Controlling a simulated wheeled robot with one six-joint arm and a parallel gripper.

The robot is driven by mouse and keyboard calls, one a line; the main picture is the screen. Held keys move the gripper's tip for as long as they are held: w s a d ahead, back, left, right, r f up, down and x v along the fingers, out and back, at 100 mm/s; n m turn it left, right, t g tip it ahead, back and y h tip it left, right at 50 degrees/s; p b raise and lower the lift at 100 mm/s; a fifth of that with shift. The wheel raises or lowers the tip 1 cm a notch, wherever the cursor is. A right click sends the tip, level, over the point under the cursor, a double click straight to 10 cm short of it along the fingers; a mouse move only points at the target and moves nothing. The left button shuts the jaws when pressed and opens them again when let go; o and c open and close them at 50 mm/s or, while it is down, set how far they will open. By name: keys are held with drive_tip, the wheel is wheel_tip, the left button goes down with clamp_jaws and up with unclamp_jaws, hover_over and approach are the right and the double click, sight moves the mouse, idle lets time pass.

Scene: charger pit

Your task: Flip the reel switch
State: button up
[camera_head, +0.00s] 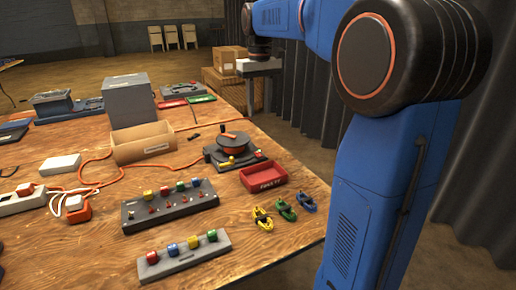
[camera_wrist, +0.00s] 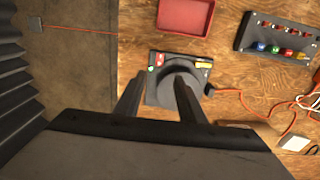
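The cable reel (camera_head: 234,144) has an orange drum with a black top and stands on a dark base near the table's right edge. In the wrist view the reel (camera_wrist: 184,72) lies below and beyond my fingers, partly covered by the right one. Its base carries a small red part (camera_wrist: 159,59), a green spot and a yellow strip; I cannot tell for certain which is the switch. My gripper (camera_wrist: 160,84) is open, its two fingers apart with nothing between them. The fingers appear above the reel base, not clearly touching it.
A red tray (camera_head: 264,177) stands beside the reel. A switch panel with coloured knobs (camera_head: 169,207) and an open cardboard box (camera_head: 144,144) are to its left. Orange cable (camera_head: 105,180) runs across the table. Small coloured clamps (camera_head: 285,210) lie near the front right edge.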

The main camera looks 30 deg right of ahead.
sight(259, 155)
wheel_tip(259, 155, down, 16)
drive_tip(key=shift+r, duration=0.2)
idle(0.4)
